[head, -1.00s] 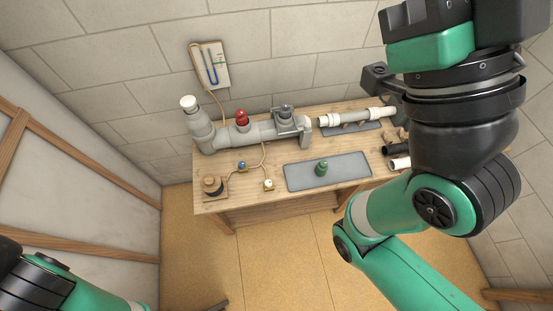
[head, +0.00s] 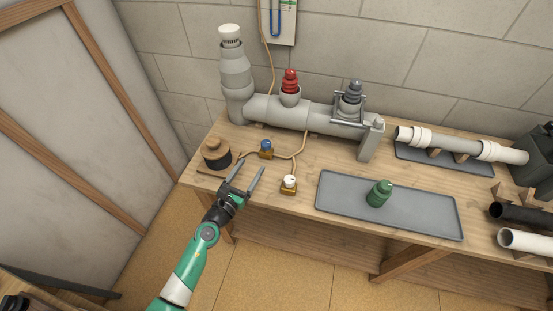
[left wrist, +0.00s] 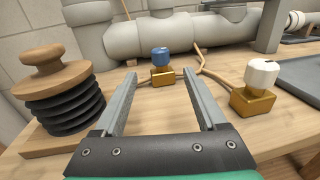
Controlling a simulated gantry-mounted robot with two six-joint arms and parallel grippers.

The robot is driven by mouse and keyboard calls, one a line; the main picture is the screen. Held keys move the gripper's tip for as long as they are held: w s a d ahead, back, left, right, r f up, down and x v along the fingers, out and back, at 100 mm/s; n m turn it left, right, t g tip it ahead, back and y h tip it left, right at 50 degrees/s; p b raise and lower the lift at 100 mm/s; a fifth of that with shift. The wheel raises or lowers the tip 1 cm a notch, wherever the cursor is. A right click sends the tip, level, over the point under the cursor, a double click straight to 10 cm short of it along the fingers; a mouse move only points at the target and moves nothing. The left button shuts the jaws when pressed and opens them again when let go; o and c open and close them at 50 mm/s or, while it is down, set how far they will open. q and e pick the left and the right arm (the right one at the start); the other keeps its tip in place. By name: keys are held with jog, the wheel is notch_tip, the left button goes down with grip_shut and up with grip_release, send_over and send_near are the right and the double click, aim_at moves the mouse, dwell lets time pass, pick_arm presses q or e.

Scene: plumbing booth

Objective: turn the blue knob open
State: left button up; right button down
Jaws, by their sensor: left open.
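The blue knob (head: 266,145) sits on a small brass valve body on the wooden bench, with a tan tube running from it. In the left wrist view the blue knob (left wrist: 160,56) stands upright ahead, beyond and between my two finger tips. My left gripper (head: 246,174) is open and empty, low over the bench front, short of the knob and not touching it. It also shows in the left wrist view (left wrist: 158,88). My right gripper is not in view.
A black bellows with a wooden top (head: 216,153) stands left of my fingers, a white-knobbed brass valve (head: 289,183) to the right. Behind runs a grey pipe (head: 320,117) with a red plug (head: 290,81). A grey tray (head: 334,204) holds a green plug (head: 379,194).

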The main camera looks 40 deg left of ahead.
aim_at(264, 148)
pick_arm(q)
jog(key=shift+w+a+r, duration=0.1)
jog(key=shift+w, duration=0.05)
jog(key=b+x, duration=0.5)
jog(key=x, duration=0.5)
jog(key=shift+w, duration=0.25)
jog(key=shift+w+a, duration=0.1)
jog(key=shift+w, duration=0.45)
jog(key=shift+r, duration=0.1)
grip_shut()
